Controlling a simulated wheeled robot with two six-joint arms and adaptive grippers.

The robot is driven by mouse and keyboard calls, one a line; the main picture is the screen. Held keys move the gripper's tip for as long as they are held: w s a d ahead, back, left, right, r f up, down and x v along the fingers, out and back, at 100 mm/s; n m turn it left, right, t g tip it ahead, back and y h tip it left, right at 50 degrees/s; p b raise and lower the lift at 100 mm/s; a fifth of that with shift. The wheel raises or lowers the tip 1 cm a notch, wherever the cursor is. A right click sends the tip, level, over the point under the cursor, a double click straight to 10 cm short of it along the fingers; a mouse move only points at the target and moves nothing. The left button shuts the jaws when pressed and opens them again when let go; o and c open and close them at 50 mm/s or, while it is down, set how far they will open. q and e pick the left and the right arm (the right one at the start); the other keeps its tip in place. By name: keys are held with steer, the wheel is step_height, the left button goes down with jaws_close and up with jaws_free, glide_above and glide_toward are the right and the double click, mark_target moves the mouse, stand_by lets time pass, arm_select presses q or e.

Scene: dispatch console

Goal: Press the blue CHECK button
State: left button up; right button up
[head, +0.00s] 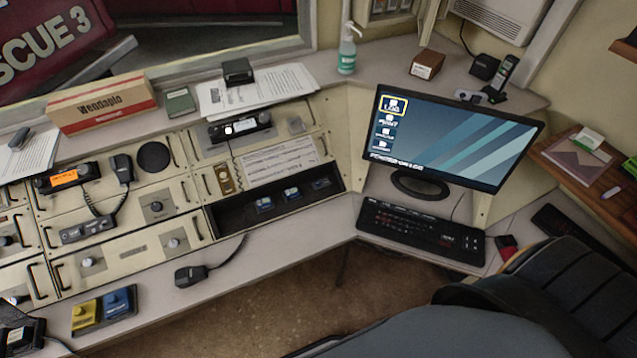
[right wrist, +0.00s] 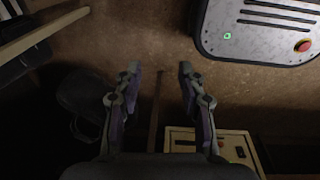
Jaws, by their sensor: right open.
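No label reading CHECK is legible in the head view. A blue block (head: 118,304) sits beside a yellow block (head: 86,316) near the console's front edge at lower left. Several small blue-topped pieces also sit in the dark recess (head: 232,219) of the console; one is a blue piece (head: 264,204) at its left. I cannot tell which blue thing is the button. My right gripper (right wrist: 159,67) is open and empty in the right wrist view, above brown floor and away from the console top. Neither gripper shows in the head view.
A monitor (head: 450,138) and a black keyboard (head: 420,229) stand on the right of the desk. A dark chair (head: 560,290) fills the lower right. A cream panelled unit (right wrist: 205,140) is below my right gripper in the wrist view.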

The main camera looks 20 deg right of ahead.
jaws_close()
stand_by(1.2)
